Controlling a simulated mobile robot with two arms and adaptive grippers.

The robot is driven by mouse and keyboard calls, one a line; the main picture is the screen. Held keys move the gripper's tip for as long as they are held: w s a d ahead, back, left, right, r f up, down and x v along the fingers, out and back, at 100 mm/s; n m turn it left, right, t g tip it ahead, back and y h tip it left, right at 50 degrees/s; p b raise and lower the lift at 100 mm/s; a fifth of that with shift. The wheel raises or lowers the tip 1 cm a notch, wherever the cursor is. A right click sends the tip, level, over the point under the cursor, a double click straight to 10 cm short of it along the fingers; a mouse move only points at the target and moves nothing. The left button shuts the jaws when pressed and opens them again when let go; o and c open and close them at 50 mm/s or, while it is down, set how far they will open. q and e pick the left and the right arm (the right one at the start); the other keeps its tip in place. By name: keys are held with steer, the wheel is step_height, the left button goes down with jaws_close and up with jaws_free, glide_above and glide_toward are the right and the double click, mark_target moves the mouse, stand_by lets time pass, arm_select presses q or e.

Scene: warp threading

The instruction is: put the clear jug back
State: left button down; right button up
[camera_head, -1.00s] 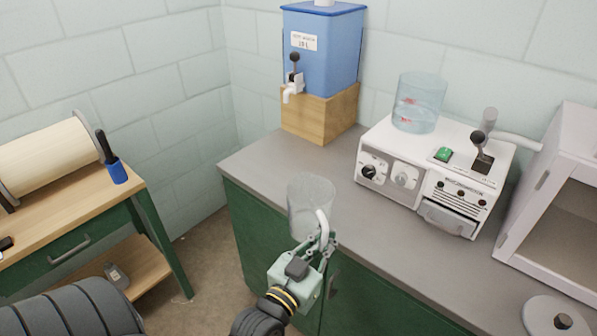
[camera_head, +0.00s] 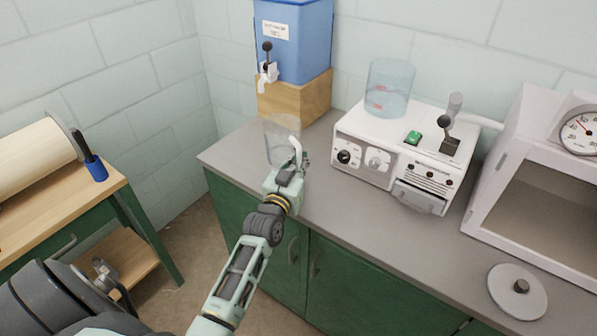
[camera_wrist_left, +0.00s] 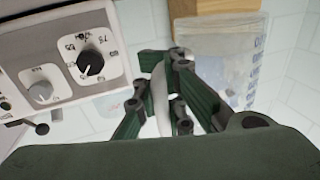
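The clear jug (camera_head: 281,140) is upright over the left part of the grey counter (camera_head: 335,205), in front of the wooden block. My left gripper (camera_head: 296,163) is shut on its white handle. The wrist view shows the jug (camera_wrist_left: 215,65) beside the fingers (camera_wrist_left: 165,95), with the handle between them. I cannot tell whether the jug's base touches the counter. My right gripper is not in view.
A blue water tank (camera_head: 292,40) with a tap stands on the wooden block (camera_head: 300,95). A white machine (camera_head: 360,140) carries a bluish clear vessel (camera_head: 389,88). A pale cabinet (camera_head: 540,190) and round lid (camera_head: 517,290) are at right. The front middle counter is clear.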

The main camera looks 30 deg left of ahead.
arm_select(q)
steer(key=shift+f, duration=2.15)
steer(key=shift+f, duration=0.1)
steer(key=c, duration=1.8)
jaws_free()
steer(key=shift+c, duration=0.2)
steer(key=s+d+b, duration=0.1)
steer(key=s+d, duration=0.1)
steer(key=s, duration=1)
steer(key=shift+f, duration=0.15)
steer(key=shift+d, duration=0.1)
